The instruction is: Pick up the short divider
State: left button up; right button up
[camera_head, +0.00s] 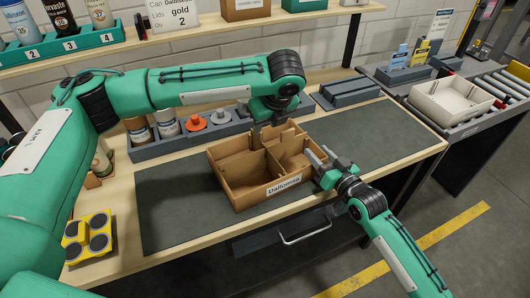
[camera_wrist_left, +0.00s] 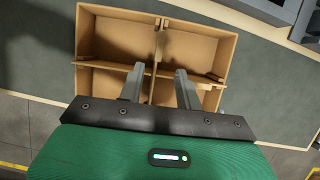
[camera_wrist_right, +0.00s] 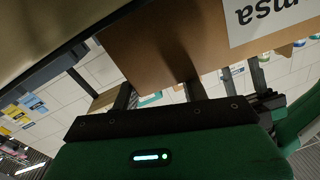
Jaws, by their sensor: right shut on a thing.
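The open cardboard box (camera_head: 252,194), labelled "Dallomsa", sits on the dark mat with crossed dividers inside. The short divider (camera_wrist_left: 158,45) runs up and down in the left wrist view and crosses the long divider (camera_wrist_left: 108,67). My left gripper (camera_wrist_left: 160,85) is open above the box, its fingers on either side of the short divider's line and apart from it. In the head view my left gripper (camera_head: 268,130) is over the box's back part. My right gripper (camera_head: 322,156) is shut on the box wall at the right side. Its exact contact is partly hidden.
A grey rack (camera_head: 185,148) with bottles and orange items stands behind the box. A yellow holder (camera_head: 88,238) is at the left. A white tray (camera_head: 451,103) stands on the conveyor at the right. The mat left of the box is clear.

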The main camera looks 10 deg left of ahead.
pick_arm(q)
send_over(266, 154)
jog(key=w+a, duration=0.2)
jog(key=w, duration=0.1)
notch_tip(266, 154, down, 6)
jog(key=shift+a+r, duration=0.1)
jog(key=shift+r, duration=0.05)
jog(key=shift+c, duration=0.4)
grip_shut()
